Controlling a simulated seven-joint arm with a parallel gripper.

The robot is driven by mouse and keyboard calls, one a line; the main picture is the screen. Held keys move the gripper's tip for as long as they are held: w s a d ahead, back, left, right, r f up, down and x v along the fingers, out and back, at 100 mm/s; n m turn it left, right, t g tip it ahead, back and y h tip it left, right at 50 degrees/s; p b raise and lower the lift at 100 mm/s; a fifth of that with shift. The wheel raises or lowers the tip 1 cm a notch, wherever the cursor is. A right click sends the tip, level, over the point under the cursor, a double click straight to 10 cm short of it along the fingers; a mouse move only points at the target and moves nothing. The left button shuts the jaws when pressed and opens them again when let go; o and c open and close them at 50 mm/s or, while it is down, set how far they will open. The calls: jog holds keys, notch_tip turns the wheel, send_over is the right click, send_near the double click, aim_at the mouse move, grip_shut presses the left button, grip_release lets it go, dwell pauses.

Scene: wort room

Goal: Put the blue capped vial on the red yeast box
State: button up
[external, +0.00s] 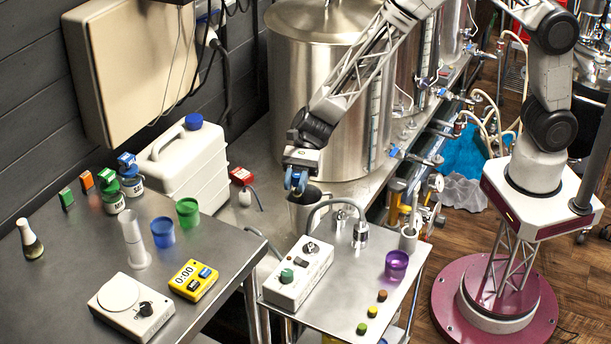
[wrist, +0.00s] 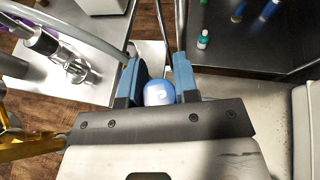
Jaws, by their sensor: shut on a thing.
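My gripper (external: 297,184) hangs over the steel bench, in front of the large steel tank and just above a steel jug. In the wrist view, its two blue fingers (wrist: 158,85) are closed on the blue capped vial (wrist: 159,93). Only the rounded pale-blue cap shows between the fingers; the vial's body is hidden there. In the external view the vial is too small and covered to make out clearly. The red yeast box (external: 241,176) lies on the bench to the left of my gripper, beside the white canister, apart from my gripper.
The steel jug (external: 309,207) stands below my gripper. The white canister (external: 186,160) and steel tank (external: 318,90) bound the bench. A small white bottle (external: 244,197) stands near the red box. A white control box (external: 300,272) stands on the cart in front.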

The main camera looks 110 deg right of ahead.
jog(key=s+d+f+n+g+h, duration=0.2)
jog(key=d+f+n+g+h, duration=0.1)
jog(key=d+n+g+h, duration=0.85)
jog(key=s+d+f+n+g+h, duration=0.25)
jog(key=d+n+g+h, duration=0.45)
jog(key=d+n, duration=0.9)
jog(key=w+d+r+n+t+h, duration=0.2)
jog(key=w+d+r+n+t, duration=0.3)
jog(key=d+n+t, duration=0.5)
jog(key=w+d+r+n+t+h, duration=0.2)
jog(key=w+d+r+n+t, duration=0.1)
jog(key=w+d+n+t, duration=0.7)
notch_tip(320, 180, down, 17)
jog(key=s+n, duration=0.1)
jog(key=s, duration=0.1)
jog(key=shift+d+f+g, duration=0.15)
jog(key=shift+d+g, duration=0.1)
jog(key=shift+g, duration=0.2)
jog(key=shift+n, duration=0.25)
jog(key=shift+f, duration=2.9)
